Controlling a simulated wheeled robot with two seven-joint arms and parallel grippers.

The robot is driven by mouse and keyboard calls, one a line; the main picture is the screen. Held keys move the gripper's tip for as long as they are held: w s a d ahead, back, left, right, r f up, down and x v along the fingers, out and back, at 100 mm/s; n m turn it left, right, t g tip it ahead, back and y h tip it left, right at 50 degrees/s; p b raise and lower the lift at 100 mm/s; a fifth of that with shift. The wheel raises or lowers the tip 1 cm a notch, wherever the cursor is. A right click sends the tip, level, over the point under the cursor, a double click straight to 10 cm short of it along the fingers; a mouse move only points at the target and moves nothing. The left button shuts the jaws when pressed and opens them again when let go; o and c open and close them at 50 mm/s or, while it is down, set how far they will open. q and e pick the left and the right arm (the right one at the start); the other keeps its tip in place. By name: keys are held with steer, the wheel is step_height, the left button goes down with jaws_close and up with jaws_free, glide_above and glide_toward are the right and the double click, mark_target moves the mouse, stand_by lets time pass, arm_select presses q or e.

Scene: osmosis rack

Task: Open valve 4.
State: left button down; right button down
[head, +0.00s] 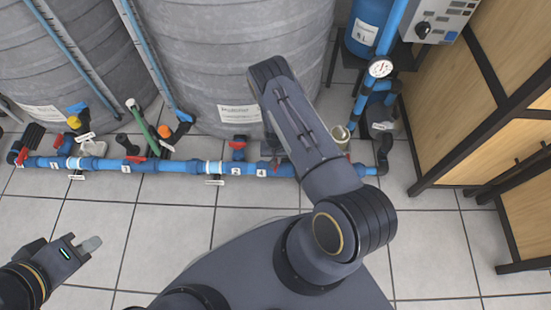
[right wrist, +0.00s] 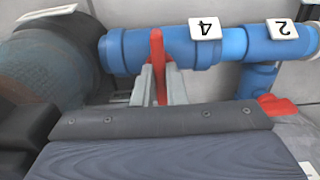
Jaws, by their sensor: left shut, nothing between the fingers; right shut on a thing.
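The blue pipe with the label 4 (head: 262,173) runs along the floor in front of the grey tanks. In the right wrist view the label 4 (right wrist: 205,28) appears upside down. Beside it is the red handle of valve 4 (right wrist: 157,50), seen edge-on and lying across the pipe. My right gripper (right wrist: 158,88) is shut on this handle, one finger on each side. In the head view my right arm hides most of that handle and gripper. My left gripper (head: 88,244) is shut and empty over the floor at the lower left.
Label 2 (right wrist: 283,28) and another red handle (right wrist: 277,105) are close by on the pipe. More valves, such as a red one (head: 134,159), line the pipe to the left. The tiled floor in front is clear.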

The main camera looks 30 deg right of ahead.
steer(key=shift+n, duration=0.4)
steer(key=n+b, duration=0.2)
steer(key=n, duration=0.2)
steer(key=shift+f+b, duration=0.1)
steer(key=shift+b, duration=0.2)
steer(key=n+b, duration=0.2)
steer(key=n, duration=0.4)
steer(key=shift+n, duration=0.4)
steer(key=n+b, duration=0.1)
steer(key=n, duration=0.2)
steer(key=shift+n+b, duration=0.4)
steer(key=shift+n, duration=1.3)
steer(key=c, duration=1.5)
jaws_free()
steer(key=shift+o, duration=0.2)
